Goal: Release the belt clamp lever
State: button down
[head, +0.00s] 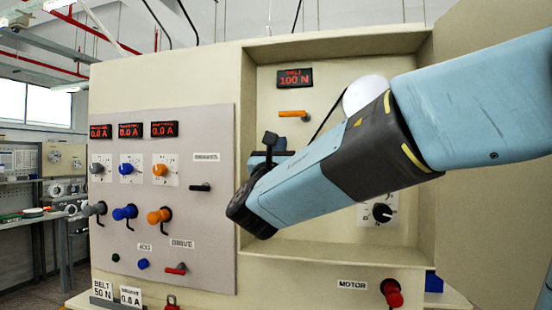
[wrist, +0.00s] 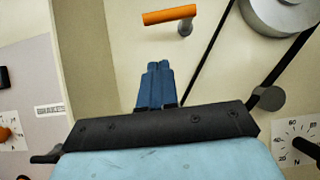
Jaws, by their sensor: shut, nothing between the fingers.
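The orange lever (head: 293,114), which I take for the belt clamp lever, lies roughly level inside the recessed box, under the red "BELT 100 N" display (head: 294,78). It also shows at the top of the wrist view (wrist: 170,15), on a short metal post. My gripper (wrist: 158,66) is shut and empty, its blue fingers pointing up at the lever in the wrist view. The fingertips appear below the lever with a visible gap, not touching it. In the head view my arm covers most of the gripper.
A pale pulley (head: 366,94) and dark belt (wrist: 208,52) stand right of the lever. A black dial (head: 382,212) sits lower right. The box walls frame the recess. The left panel (head: 200,130) carries knobs and levers; a red motor knob (head: 392,292) is below.

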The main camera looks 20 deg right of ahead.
aim_at(292, 114)
jog(key=r, duration=0.1)
jog(key=w+r, duration=0.1)
jog(key=r, duration=0.1)
jog(key=w+d+r, duration=0.1)
jog(key=r, duration=0.1)
